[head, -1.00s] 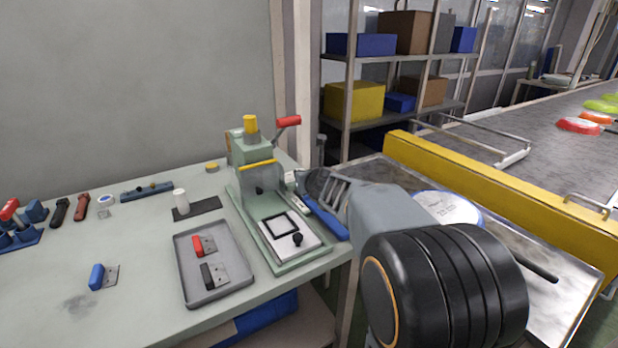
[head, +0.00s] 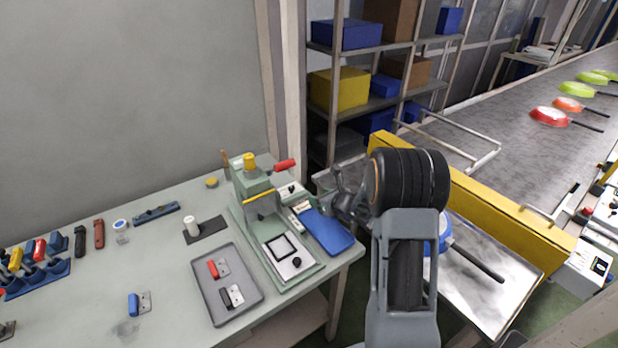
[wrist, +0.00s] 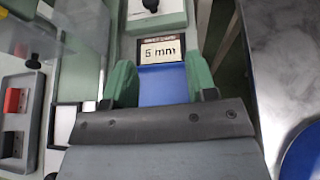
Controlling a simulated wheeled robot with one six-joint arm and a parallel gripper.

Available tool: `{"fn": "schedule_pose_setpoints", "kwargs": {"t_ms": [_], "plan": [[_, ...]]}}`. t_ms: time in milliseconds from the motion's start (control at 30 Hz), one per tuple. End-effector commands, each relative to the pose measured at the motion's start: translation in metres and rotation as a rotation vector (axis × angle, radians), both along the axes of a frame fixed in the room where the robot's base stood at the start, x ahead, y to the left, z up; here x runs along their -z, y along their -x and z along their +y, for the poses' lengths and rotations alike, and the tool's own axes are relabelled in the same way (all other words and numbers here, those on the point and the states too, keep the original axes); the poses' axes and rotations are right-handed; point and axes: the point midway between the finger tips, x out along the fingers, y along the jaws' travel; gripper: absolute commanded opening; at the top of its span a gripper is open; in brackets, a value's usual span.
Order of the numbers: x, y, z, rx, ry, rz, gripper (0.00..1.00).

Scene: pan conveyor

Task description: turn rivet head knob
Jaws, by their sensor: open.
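A small unit with a white face (head: 291,192) stands at the right side of the green press, with a dark knob (head: 291,187) on it. In the wrist view the black knob (wrist: 150,4) is cut by the top edge, above a display reading "5 mm" or "6 mm" (wrist: 162,50). My gripper (head: 342,196) is to the right of this unit in the head view, apart from it. In the wrist view my gripper (wrist: 161,83) is open and empty, its green fingers either side of a blue surface, below the display and knob.
The green press (head: 258,190) has a red lever (head: 285,165) near the knob. A blue tray (head: 328,232) lies right of the press. A grey tray (head: 252,300) with two handles lies in front. The conveyor (head: 490,125) with pans is at right.

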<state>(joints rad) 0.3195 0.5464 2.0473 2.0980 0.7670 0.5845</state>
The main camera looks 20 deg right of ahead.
Motion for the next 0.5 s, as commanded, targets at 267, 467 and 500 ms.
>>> {"fn": "schedule_pose_setpoints", "kwargs": {"t_ms": [267, 467, 500], "plan": [[-0.001, -0.018, 0.015, -0.061, 0.029, -0.074, 0.52], [0.014, -0.049, 0.029, -0.059, 0.03, -0.073, 0.52], [0.016, -0.056, 0.032, -0.057, 0.029, -0.072, 0.52]]}}
